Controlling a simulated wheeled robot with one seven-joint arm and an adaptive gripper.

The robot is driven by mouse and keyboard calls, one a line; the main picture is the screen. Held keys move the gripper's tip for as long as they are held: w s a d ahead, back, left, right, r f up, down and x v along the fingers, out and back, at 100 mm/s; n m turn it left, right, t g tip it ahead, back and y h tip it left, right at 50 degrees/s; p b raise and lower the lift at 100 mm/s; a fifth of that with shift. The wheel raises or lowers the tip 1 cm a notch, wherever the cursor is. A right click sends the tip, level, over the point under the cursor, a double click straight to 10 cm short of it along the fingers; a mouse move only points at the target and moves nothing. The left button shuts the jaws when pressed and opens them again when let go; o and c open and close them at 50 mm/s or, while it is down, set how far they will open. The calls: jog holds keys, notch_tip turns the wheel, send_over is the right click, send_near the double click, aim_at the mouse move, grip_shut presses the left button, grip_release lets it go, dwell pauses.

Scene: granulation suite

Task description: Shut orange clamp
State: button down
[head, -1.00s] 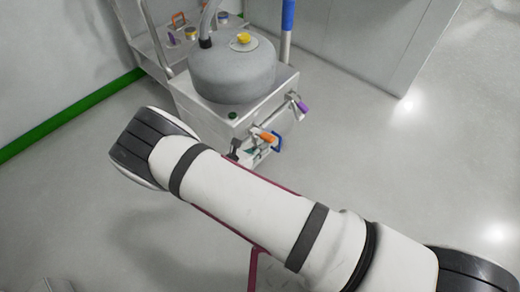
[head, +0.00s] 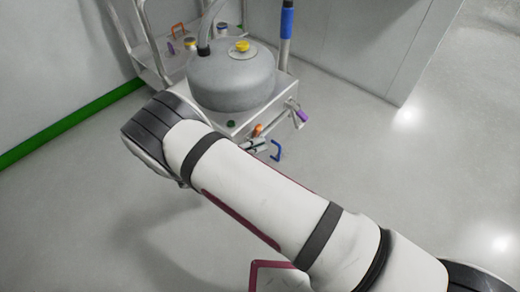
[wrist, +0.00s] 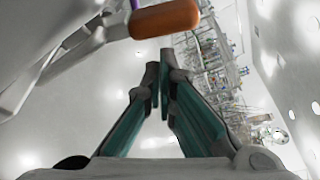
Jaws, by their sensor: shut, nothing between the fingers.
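The orange clamp handle (head: 257,130) is at the front of the square metal base under the grey domed vessel. In the head view only a small part of it shows, just above my gripper (head: 258,146). In the wrist view the orange handle (wrist: 165,18) is large at the top, beyond the fingertips and apart from them in the picture. My gripper (wrist: 160,82) has its green-sided fingers together and empty. Whether the clamp is fully shut cannot be told. My arm hides the near lower part of the base.
A purple handle (head: 302,115) sticks out right of the orange one, and a blue handle (head: 277,150) hangs below. The grey vessel (head: 232,78) has a yellow-topped lid. A metal cart (head: 150,52) stands behind it. The floor at right is clear.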

jog(key=shift+w+a+r, duration=0.2)
jog(key=shift+r, duration=0.1)
jog(key=shift+a+r, duration=0.1)
dwell(0.6)
jog(key=s+a+p, duration=0.2)
jog(key=s+a, duration=0.3)
jog(key=s, duration=0.3)
dwell(0.4)
